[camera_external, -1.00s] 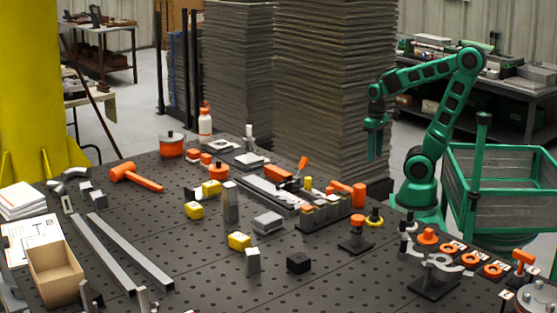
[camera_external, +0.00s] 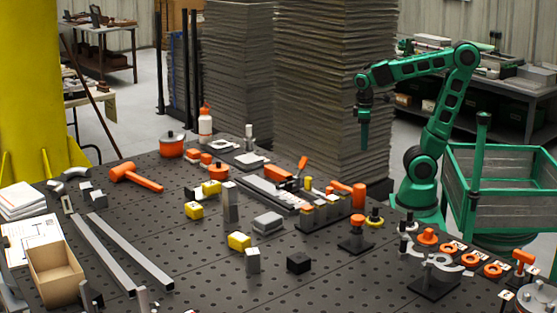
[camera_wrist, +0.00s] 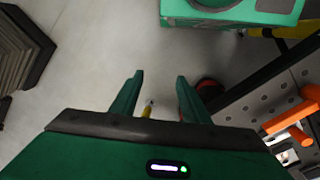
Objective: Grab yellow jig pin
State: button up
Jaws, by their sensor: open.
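A small yellow pin (camera_external: 308,183), which looks like the jig pin, stands upright behind the row of grey blocks on the fixture near the table's far right side. My gripper (camera_external: 365,147) hangs in the air above and to the right of it, pointing down, well apart from it. In the wrist view my gripper (camera_wrist: 160,76) is open, with bare floor between its fingertips.
The perforated table (camera_external: 200,260) holds yellow blocks (camera_external: 239,241), an orange mallet (camera_external: 135,177) and an orange-handled clamp (camera_external: 301,168) near the pin. A tall grey sheet stack (camera_external: 335,80) rises behind. A green-framed crate (camera_external: 500,185) stands at right.

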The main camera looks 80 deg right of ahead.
aim_at(312, 191)
jog(key=w+a+f+n+t+h, duration=0.25)
jog(key=w+a+n+h, duration=0.25)
jog(key=w+a+n, duration=0.9)
jog(key=s+a+r+n+t+h, duration=0.15)
jog(key=a+n+t, duration=0.25)
jog(key=a+n, duration=0.5)
jog(key=s+a+r+n+t, duration=0.1)
jog(key=a+r+n+t, duration=0.2)
jog(key=a+n+t, duration=0.55)
jog(key=f+g, duration=0.1)
jog(key=a+f+m+g, duration=0.1)
jog(key=f, duration=0.1)
jog(key=a+f+g, duration=0.1)
jog(key=shift+s+f+m, duration=0.2)
jog(key=shift+f+m, duration=0.05)
jog(key=shift+f, duration=0.35)
jog(key=shift+g, duration=0.3)
jog(key=x, duration=1.1)
jog(key=shift+c, duration=0.3)
